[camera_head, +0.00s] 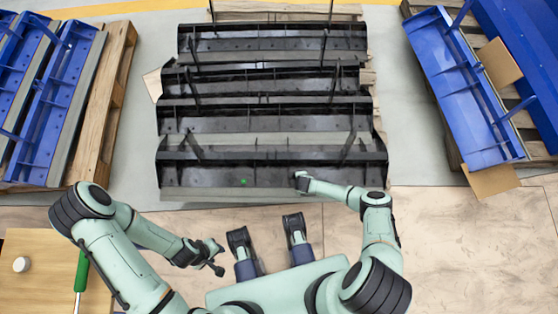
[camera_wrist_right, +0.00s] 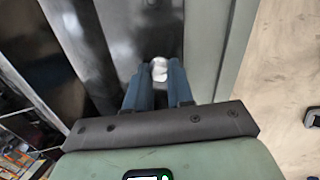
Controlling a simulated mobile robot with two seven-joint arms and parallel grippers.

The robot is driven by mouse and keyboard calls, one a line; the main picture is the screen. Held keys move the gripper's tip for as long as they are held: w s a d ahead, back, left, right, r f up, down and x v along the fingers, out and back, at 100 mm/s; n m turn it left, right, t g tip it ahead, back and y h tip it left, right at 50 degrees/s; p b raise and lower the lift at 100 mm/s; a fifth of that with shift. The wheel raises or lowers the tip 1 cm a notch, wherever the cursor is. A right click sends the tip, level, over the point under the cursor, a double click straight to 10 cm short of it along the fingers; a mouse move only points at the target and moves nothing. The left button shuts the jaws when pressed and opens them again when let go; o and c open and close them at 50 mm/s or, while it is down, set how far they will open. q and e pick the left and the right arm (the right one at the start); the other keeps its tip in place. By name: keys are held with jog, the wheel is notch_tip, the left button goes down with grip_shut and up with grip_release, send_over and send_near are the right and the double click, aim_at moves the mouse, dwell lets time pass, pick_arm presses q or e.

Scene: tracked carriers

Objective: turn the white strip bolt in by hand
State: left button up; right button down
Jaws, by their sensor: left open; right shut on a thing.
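The white strip bolt (camera_wrist_right: 159,68) shows as a small white round head between the fingertips of my right gripper (camera_wrist_right: 156,77). It sits against the dark face of the front black carrier (camera_wrist_right: 113,35). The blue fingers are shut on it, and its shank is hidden. In the head view my right gripper (camera_head: 300,181) is at the right part of the front black carrier (camera_head: 215,176), just above its grey front strip (camera_head: 220,194); the bolt itself is hard to make out there. My left gripper (camera_head: 217,259) is open and empty, in front of the carrier and apart from it.
A wooden table (camera_head: 40,298) at the lower left bears a green-handled tool (camera_head: 81,272) and a white round thing (camera_head: 21,264). A green dot (camera_head: 244,181) marks the front carrier. Several more black carriers stand behind. Blue carriers (camera_head: 465,95) on pallets flank both sides.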

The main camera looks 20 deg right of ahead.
jog(key=c, duration=1.1)
grip_release()
